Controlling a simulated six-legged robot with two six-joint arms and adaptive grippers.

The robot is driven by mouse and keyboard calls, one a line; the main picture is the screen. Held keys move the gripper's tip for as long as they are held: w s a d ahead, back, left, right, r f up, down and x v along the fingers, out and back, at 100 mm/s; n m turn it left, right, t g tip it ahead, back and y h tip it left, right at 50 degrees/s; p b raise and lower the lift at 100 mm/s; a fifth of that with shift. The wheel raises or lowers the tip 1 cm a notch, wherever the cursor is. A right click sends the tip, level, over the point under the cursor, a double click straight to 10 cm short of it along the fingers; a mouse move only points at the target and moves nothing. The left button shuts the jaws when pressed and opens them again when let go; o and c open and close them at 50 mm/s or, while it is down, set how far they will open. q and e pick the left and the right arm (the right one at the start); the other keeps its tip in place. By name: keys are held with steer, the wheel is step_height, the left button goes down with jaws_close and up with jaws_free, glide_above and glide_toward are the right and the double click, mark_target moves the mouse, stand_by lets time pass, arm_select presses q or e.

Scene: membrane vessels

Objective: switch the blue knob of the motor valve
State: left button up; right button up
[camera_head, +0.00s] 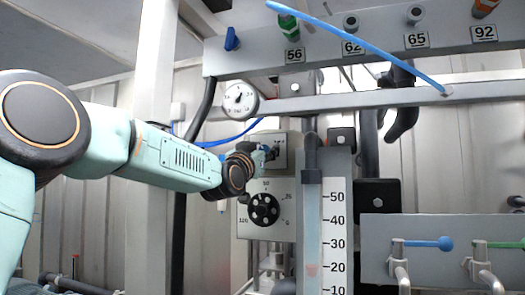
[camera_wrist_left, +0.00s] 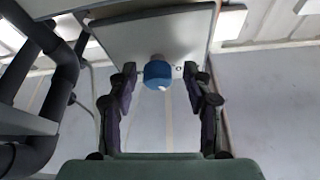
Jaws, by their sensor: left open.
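The motor valve is a pale grey box (camera_head: 249,222) in the middle of the head view, with a black dial on its front and a smaller plate above. My left gripper (camera_head: 270,153) reaches this upper plate from the left. In the left wrist view the blue knob (camera_wrist_left: 157,73) stands out from a grey plate (camera_wrist_left: 150,30). My left gripper (camera_wrist_left: 157,85) is open there, with one dark finger on each side of the knob. Gaps show between the fingers and the knob. In the head view the gripper largely hides the knob. My right gripper is not in view.
A round gauge (camera_head: 240,101) hangs above my left forearm. A horizontal grey beam (camera_head: 360,101) and a valve panel (camera_head: 370,45) run above. A scaled tube (camera_head: 312,235) stands right of the valve. Blue and green levers (camera_head: 445,243) sit at the lower right. Dark pipes (camera_wrist_left: 62,75) run left in the wrist view.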

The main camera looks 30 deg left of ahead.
arm_select(q)
steer(key=shift+d, duration=0.25)
steer(key=c, duration=0.4)
steer(key=shift+w+a, duration=0.1)
jaws_close()
steer(key=shift+f+n+y+b, duration=0.15)
steer(key=shift+n+y+b, duration=0.5)
steer(key=shift+n, duration=0.85)
steer(key=shift+n+g+y, duration=0.3)
steer(key=shift+n+y, duration=0.65)
steer(key=shift+n, duration=0.55)
steer(key=shift+o, duration=2)
jaws_free()
